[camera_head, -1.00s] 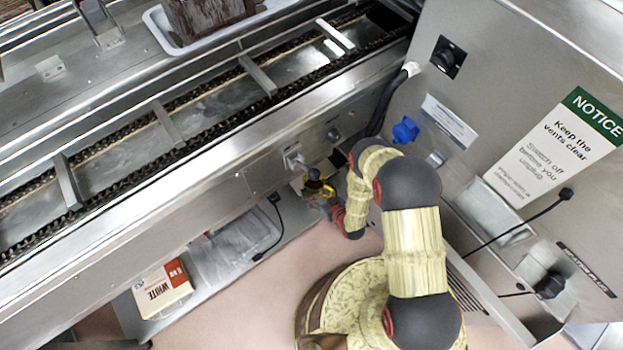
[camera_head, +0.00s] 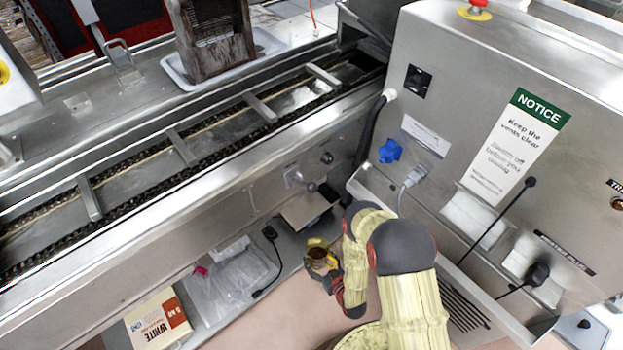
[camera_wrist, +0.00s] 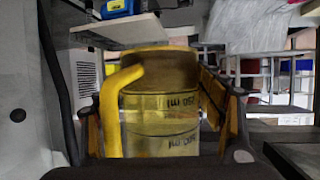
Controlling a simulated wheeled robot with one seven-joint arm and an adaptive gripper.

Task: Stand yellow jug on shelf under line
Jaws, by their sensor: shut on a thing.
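The yellow jug (camera_head: 318,249) is small and partly hidden in the head view. In the wrist view the jug (camera_wrist: 160,105) is see-through yellow with volume marks, its handle on the left. My gripper (camera_head: 324,268) is shut on the jug; in the wrist view its fingers (camera_wrist: 160,120) lie on either side of the body. The grey metal shelf (camera_head: 213,325) runs low under the conveyor line (camera_head: 200,195). The gripper and jug are by the shelf's right part, near its front edge. I cannot tell whether the jug touches the shelf.
A white box (camera_head: 157,322), a clear plastic bag (camera_head: 222,285) and a black cable plug (camera_head: 270,233) lie on the shelf. A pale board (camera_head: 306,208) sits under the line behind the jug. A steel cabinet (camera_head: 460,110) stands right. A valve lever (camera_head: 296,176) juts from the line's side.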

